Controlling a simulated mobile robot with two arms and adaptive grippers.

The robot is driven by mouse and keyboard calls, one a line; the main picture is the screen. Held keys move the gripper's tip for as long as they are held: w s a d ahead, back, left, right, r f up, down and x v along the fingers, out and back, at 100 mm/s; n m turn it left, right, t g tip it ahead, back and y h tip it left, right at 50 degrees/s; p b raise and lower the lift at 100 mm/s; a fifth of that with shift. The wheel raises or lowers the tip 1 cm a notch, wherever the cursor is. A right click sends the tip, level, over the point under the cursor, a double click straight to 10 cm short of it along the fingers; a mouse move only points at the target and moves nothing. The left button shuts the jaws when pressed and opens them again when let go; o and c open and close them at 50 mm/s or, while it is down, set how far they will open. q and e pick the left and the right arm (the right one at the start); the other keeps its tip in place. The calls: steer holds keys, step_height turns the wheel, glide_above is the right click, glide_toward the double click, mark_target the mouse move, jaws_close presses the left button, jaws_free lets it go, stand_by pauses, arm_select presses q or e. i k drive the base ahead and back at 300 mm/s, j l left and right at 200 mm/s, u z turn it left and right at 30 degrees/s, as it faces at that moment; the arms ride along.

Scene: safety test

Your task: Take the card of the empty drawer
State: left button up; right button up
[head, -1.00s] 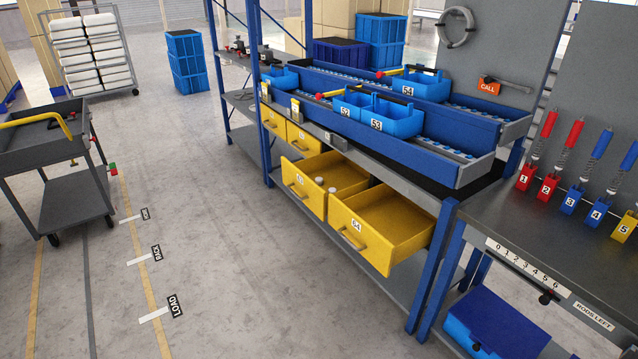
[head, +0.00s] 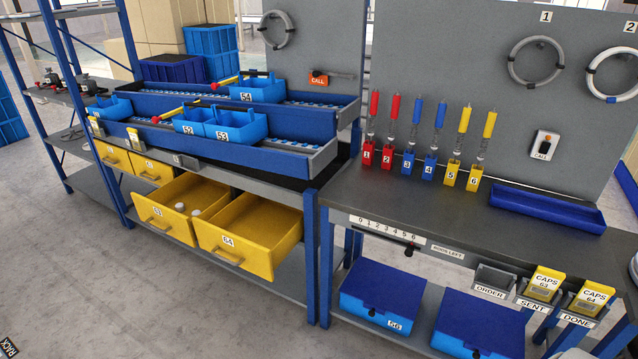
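Two yellow drawers stand pulled out under the blue rack. The right one, labelled 64 (head: 228,241), shows a bare floor with nothing in it. The left open drawer (head: 157,211) holds a few small white pieces; its number is hard to read. Small yellow-and-white cards (head: 97,127) (head: 134,138) stand at the rack's front edge above the drawers. Two yellow cards reading CAPS stand at the right, one at the SENT slot (head: 545,284) and one at the DONE slot (head: 592,297); both numbers look like 63. Neither gripper shows.
A grey workbench (head: 400,205) carries several red, blue and yellow numbered holders and a blue tray (head: 547,207). The ORDER slot (head: 495,277) shows no card. Blue lidded bins (head: 382,293) sit below the bench. The floor (head: 150,300) before the drawers is clear.

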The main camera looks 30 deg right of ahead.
mark_target(592, 296)
steer(key=z, duration=2.7)
